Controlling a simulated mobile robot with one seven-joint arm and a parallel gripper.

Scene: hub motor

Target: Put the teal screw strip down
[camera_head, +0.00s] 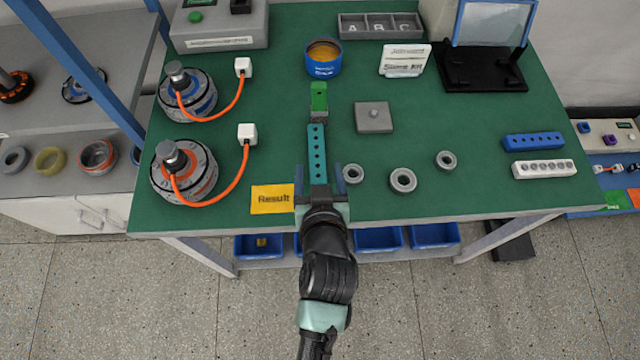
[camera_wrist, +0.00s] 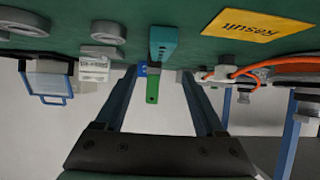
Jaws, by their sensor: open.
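The teal screw strip (camera_head: 317,155), a narrow bar with a row of dark holes, is near the table's front edge, pointing away from me. It appears to lie on the green table top. My gripper (camera_head: 319,172) is open, with one finger on each side of the strip's near part. The strip also shows in the wrist view (camera_wrist: 163,42), between the spread fingers (camera_wrist: 159,73) with gaps on both sides. A green block (camera_head: 319,97) on a grey base stands at the strip's far end.
A yellow Result card (camera_head: 271,199) lies left of my gripper. Grey rings (camera_head: 403,180) lie to the right, with a square grey plate (camera_head: 374,117) behind them. Two hub motors (camera_head: 183,172) with orange cables stand left. Blue (camera_head: 533,141) and white (camera_head: 543,169) strips lie far right.

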